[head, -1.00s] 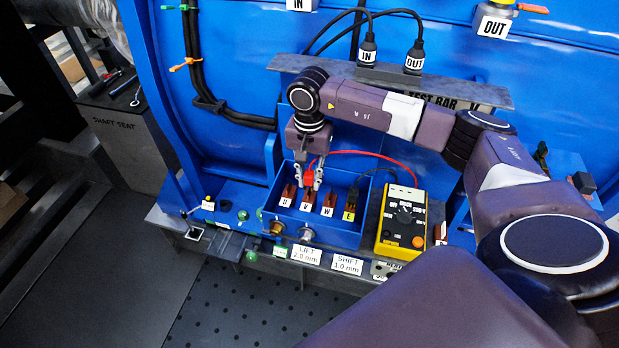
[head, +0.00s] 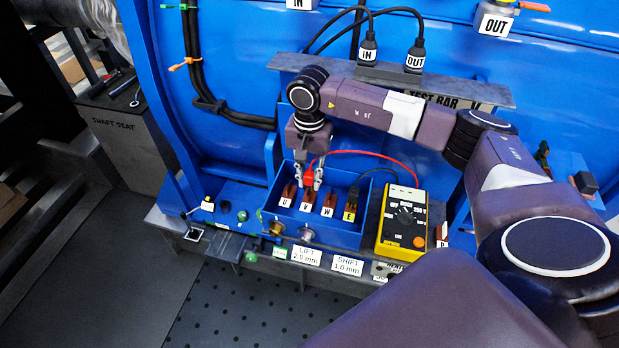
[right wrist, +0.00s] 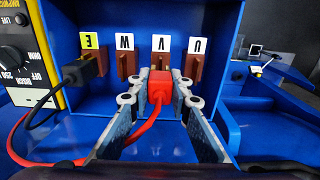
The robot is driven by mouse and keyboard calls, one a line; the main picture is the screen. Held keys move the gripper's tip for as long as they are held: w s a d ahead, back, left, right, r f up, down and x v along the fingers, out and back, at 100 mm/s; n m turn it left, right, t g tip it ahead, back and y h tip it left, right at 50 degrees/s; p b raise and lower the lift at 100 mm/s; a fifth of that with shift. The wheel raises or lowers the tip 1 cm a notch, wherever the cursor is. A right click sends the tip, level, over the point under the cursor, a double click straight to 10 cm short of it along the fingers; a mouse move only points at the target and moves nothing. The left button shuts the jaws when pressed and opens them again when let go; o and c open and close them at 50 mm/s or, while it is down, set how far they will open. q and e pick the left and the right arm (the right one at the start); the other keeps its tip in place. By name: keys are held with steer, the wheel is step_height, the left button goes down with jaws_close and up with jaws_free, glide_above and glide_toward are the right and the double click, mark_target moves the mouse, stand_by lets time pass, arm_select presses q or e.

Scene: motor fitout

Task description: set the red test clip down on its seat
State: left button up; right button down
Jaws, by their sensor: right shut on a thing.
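The red test clip (head: 309,181) is between the fingers of my right gripper (head: 308,184), above the blue terminal box. In the right wrist view the clip (right wrist: 159,88) sits between the two fingers, in line with the brown V post (right wrist: 162,62). Its front end overlaps the lower part of that post, and I cannot tell whether it is clamped on it. A red lead (right wrist: 140,131) runs from the clip to the yellow multimeter (head: 404,221). The black clip (right wrist: 80,70) is at the E post. My left gripper is out of view.
Brown posts U (right wrist: 195,69) and W (right wrist: 127,65) stand on either side of V. The blue box (head: 335,237) has raised walls around the posts. The multimeter stands close on its right. The test bar (head: 300,66) and two cable plugs are above and behind.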

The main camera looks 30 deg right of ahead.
mark_target(310, 190)
stand_by(0.7)
steer(key=shift+f+b, duration=1.55)
steer(key=shift+b, duration=0.2)
steer(key=c, duration=1.7)
jaws_free()
steer(key=shift+r, duration=0.1)
step_height(310, 190, up, 12)
steer(key=shift+s, duration=0.1)
